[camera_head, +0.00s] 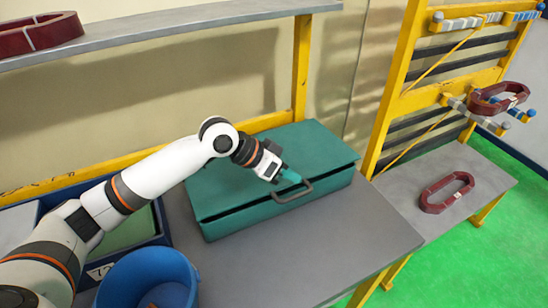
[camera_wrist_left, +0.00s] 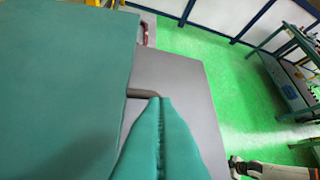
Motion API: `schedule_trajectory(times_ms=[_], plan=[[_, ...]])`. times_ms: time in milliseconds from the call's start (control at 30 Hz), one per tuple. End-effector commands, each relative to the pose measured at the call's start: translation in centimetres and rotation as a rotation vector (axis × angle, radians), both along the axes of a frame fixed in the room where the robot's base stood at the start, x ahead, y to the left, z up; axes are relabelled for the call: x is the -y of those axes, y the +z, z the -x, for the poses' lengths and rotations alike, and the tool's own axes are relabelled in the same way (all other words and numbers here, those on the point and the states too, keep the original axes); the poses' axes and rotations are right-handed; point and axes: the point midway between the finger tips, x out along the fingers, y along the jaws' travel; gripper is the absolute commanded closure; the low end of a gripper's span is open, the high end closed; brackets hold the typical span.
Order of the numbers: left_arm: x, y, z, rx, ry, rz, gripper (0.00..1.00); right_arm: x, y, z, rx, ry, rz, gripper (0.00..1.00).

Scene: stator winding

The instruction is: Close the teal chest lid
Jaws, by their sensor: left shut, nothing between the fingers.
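The teal chest (camera_head: 262,211) sits on the grey workbench. Its lid (camera_head: 270,160) lies nearly flat over the box, with a dark gap along the front edge. A dark handle (camera_head: 293,192) is on the front. My left gripper (camera_head: 293,178) is shut, with its teal fingers at the front edge of the lid just by the handle. In the left wrist view the shut fingers (camera_wrist_left: 160,130) point along the edge of the lid (camera_wrist_left: 60,80), and part of the handle (camera_wrist_left: 140,93) shows behind them. I cannot tell whether they touch it.
A blue bucket (camera_head: 148,274) and a blue bin (camera_head: 95,265) stand left of the chest. A dark red ring (camera_head: 447,192) lies on the right bench, and another (camera_head: 498,98) hangs on the yellow rack. The bench front (camera_head: 330,250) is clear.

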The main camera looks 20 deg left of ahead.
Motion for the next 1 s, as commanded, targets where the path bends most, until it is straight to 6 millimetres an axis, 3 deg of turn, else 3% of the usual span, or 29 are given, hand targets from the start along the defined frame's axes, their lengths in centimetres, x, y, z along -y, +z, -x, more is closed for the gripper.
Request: schedule_trajectory(times_ms=[200,667,900,1000], plan=[[0.4,-2.4,0.6,-0.003,0.001,-0.002,1.00,0.6,0.8,-0.6,0.009,-0.003,0.007,0.64],[0.5,-3.0,0.7,-0.001,0.002,-0.002,1.00,0.6,0.7,-0.2,0.005,-0.003,0.007,0.64],[0.9,-6.3,1.1,-0.003,0.001,0.000,1.00,0.4,-0.3,0.0,0.002,-0.003,0.004,0.64],[1.0,-6.8,1.2,-0.003,0.000,-0.001,1.00,0.2,-0.3,0.0,0.002,-0.003,0.002,0.64]])
